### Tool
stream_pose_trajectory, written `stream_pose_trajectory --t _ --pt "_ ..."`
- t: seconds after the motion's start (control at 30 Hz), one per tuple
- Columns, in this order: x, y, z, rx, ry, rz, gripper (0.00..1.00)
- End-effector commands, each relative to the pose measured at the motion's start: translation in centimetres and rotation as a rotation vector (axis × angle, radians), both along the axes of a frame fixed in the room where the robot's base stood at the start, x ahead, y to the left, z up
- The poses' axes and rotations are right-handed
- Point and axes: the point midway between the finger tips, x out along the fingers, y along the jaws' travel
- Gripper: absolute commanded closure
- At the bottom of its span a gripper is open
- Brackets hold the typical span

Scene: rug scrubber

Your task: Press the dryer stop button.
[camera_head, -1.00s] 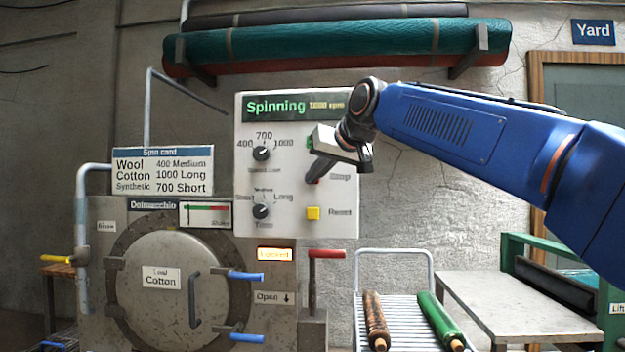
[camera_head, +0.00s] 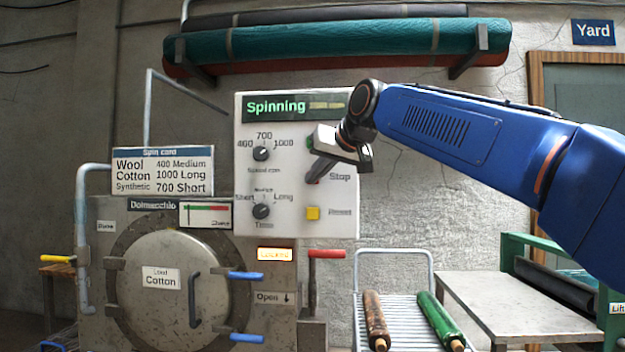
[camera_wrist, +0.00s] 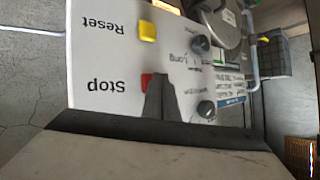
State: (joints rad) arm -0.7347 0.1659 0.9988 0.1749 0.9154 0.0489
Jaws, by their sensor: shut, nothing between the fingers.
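The dryer control panel (camera_head: 285,222) is a pale upright board with a green display reading "Spinning". The red stop button (camera_wrist: 147,79) shows beside the word "Stop" in the wrist view, partly covered by my gripper (camera_wrist: 160,80). In the head view only a sliver of red shows below the fingertips of my gripper (camera_head: 314,176), left of the "Stop" label. My gripper is shut and empty, its tip in front of or at the button. I cannot tell whether it touches the button.
A yellow reset button (camera_head: 313,213) sits just below the stop button. Two black knobs (camera_head: 261,154) are to the left. The round drum door (camera_head: 180,315) and a lit orange sign (camera_head: 275,254) are lower. A red-handled lever (camera_head: 326,254) stands below the panel.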

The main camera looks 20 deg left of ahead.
Motion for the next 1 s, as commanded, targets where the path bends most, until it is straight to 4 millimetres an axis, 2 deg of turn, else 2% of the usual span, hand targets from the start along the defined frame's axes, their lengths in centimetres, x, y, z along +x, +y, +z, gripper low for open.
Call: stream_pose_trajectory --t 0.63,1.0 --pt "0.4 0.1 0.0 0.001 -0.001 0.0 1.0" --pt "-0.8 -0.2 0.0 0.001 -0.001 0.0 1.0"
